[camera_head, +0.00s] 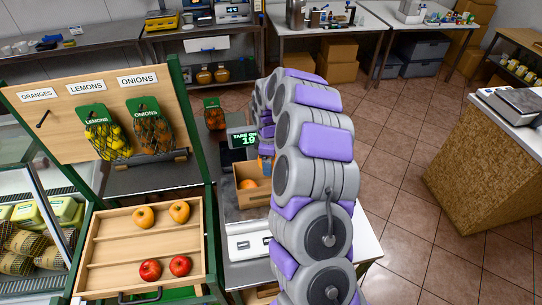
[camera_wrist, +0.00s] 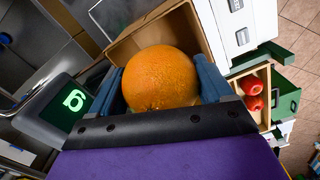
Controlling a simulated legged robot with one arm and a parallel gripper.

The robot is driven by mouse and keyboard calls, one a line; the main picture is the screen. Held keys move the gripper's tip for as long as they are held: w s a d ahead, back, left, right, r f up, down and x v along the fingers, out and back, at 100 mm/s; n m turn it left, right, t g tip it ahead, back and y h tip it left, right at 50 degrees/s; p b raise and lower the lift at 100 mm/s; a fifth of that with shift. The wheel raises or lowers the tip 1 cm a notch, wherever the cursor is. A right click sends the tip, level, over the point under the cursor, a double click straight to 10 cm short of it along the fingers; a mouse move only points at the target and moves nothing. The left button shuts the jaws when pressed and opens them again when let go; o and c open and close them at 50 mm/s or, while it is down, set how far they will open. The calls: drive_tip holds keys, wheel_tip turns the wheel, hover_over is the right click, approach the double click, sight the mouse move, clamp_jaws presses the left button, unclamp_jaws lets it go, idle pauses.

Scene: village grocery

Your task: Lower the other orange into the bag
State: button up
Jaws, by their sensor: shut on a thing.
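In the wrist view my gripper (camera_wrist: 161,78) is shut on an orange (camera_wrist: 160,78), with a blue-grey finger on each side of it. Behind the orange is a brown open-topped container (camera_wrist: 128,48), which I take as the bag; the orange hides much of its inside. In the head view the container (camera_head: 250,198) stands on the counter by the scale display, and an orange fruit (camera_head: 248,184) shows at its opening. I cannot tell whether that is the held one. My arm hides most of my gripper there.
A green-lit display (camera_head: 243,139) stands just behind the container. A wooden tray (camera_head: 120,245) with yellow and red fruit is at the left. Net bags of lemons (camera_head: 107,140) and onions (camera_head: 152,135) hang above it. Tiled floor is clear at the right.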

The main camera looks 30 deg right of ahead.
drive_tip(key=shift+a+f, duration=0.15)
drive_tip(key=shift+f, duration=0.55)
drive_tip(key=f, duration=0.3)
drive_tip(key=shift+d+f+b, duration=0.2)
drive_tip(key=shift+f+b, duration=0.1)
drive_tip(key=shift+b, duration=0.1)
drive_tip(key=o, duration=0.9)
drive_tip(key=shift+o, duration=0.9)
drive_tip(key=shift+d, duration=0.2)
